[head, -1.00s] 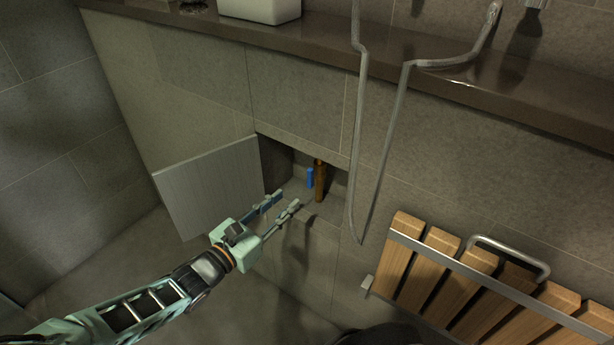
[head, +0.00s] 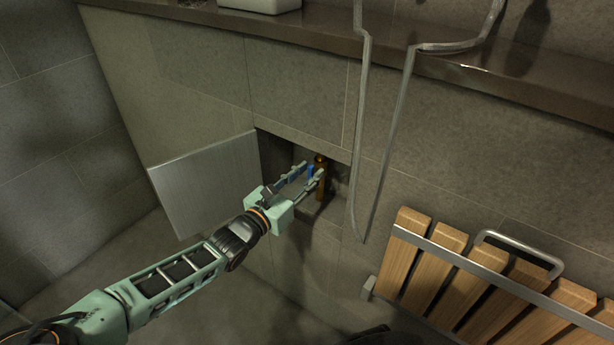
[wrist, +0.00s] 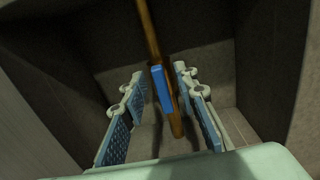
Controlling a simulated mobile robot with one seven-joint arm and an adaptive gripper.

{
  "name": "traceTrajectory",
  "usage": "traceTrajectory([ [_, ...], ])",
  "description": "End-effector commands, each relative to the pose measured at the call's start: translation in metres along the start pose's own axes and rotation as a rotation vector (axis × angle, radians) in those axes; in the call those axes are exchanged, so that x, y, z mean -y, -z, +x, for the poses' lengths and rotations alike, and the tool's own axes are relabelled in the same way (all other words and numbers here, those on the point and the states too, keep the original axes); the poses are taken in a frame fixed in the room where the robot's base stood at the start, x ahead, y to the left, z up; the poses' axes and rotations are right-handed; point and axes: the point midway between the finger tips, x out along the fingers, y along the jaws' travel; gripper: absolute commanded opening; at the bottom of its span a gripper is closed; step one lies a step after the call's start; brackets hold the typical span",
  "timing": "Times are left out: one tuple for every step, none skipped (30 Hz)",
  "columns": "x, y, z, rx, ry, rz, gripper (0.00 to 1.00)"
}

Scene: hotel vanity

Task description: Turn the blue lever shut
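The blue lever (wrist: 162,88) is a short blue bar on a brown, copper-coloured pipe (wrist: 151,33) inside a wall recess. In the wrist view the lever lies along the pipe, roughly in line with it. My gripper (wrist: 158,92) is open, with one finger on each side of the lever and pipe and visible gaps on both sides. In the head view my gripper (head: 312,172) reaches into the recess, and the lever (head: 310,171) shows between its fingers, partly hidden. Contact with the lever cannot be seen.
The recess (head: 335,205) has close side walls. Its grey door (head: 205,185) stands open to the left. Metal rails (head: 384,150) hang down to the right, beside a wooden slatted seat (head: 480,275). A brown counter (head: 300,38) runs above.

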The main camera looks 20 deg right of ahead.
Motion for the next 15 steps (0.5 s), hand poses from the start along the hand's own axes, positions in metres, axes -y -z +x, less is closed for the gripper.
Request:
traceTrajectory([
  [-0.0001, -0.0001, 0.0003, 0.000, 0.000, 0.000, 0.28],
  [-0.0001, -0.0002, 0.0002, 0.000, 0.000, 0.000, 0.28],
  [-0.0001, -0.0002, 0.0001, 0.000, 0.000, 0.000, 0.28],
  [-0.0001, -0.0002, 0.0001, 0.000, 0.000, 0.000, 0.28],
  [-0.0001, -0.0002, 0.0000, 0.000, 0.000, 0.001, 0.28],
  [-0.0001, -0.0002, 0.0000, 0.000, 0.000, 0.001, 0.25],
  [-0.0001, -0.0001, -0.0001, 0.000, 0.000, 0.001, 0.22],
  [-0.0001, -0.0001, -0.0001, 0.000, 0.000, 0.001, 0.19],
  [-0.0001, -0.0001, -0.0001, 0.000, 0.000, 0.001, 0.14],
  [-0.0001, -0.0001, -0.0002, 0.000, 0.000, 0.001, 0.11],
  [-0.0001, -0.0001, -0.0002, 0.000, 0.000, 0.001, 0.08],
  [-0.0001, -0.0001, -0.0002, 0.000, 0.000, 0.001, 0.03],
  [-0.0001, 0.0000, -0.0002, 0.000, 0.000, 0.001, 0.00],
  [0.0000, 0.0000, -0.0002, 0.000, 0.000, 0.001, 0.00],
  [0.0000, 0.0000, -0.0003, 0.000, 0.000, 0.001, 0.00],
])
